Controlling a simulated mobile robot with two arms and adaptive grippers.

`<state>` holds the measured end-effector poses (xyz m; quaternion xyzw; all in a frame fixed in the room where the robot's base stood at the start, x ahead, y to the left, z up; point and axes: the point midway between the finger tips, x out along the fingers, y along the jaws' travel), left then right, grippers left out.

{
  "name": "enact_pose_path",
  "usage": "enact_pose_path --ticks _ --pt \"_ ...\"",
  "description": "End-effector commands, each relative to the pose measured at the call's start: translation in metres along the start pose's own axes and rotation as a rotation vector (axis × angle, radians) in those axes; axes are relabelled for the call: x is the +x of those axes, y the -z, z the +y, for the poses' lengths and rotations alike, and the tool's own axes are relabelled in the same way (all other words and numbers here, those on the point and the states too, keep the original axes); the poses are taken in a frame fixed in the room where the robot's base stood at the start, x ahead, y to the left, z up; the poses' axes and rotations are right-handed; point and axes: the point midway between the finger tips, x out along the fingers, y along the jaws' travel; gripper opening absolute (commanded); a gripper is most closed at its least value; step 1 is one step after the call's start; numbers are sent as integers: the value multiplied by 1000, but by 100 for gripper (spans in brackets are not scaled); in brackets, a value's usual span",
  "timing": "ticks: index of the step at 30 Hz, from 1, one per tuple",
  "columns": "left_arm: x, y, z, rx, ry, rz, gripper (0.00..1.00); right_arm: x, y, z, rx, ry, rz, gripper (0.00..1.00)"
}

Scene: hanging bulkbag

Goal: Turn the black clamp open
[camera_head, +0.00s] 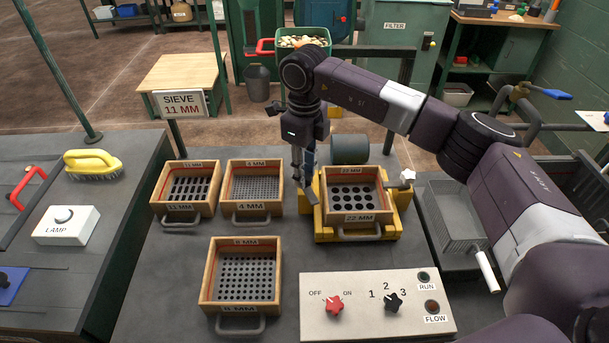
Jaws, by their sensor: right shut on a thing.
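The black clamp (311,198) is a small dark lever at the left side of the yellow sieve mount (391,226). A wooden sieve labelled 22 MM (351,172) sits in that mount. My right gripper (303,180) points down at the left edge of the mount and is shut on the black clamp. Its fingers partly hide the clamp, so its exact angle is hard to tell. My left gripper is not in view.
Sieves labelled 11 MM (160,202), 4 MM (228,191) and a lower one (207,285) lie left of the mount. A control panel (355,280) with red and black knobs stands in front. A sign (181,104) reads SIEVE 11 MM. A grey tray (452,205) is at right.

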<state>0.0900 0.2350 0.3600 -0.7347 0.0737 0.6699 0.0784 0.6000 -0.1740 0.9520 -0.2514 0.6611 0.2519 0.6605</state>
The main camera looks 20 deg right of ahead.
Motion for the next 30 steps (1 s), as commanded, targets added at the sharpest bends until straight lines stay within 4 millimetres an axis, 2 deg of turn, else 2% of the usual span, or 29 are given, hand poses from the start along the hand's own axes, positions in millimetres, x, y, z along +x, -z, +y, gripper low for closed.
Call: enact_pose_path --ticks 6,15,30 --pt "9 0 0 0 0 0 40 0 -1 -2 175 3 -3 0" --pt "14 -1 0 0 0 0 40 -1 0 -2 336 3 -3 0" --pt "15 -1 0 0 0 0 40 -2 0 -3 398 3 -4 0"
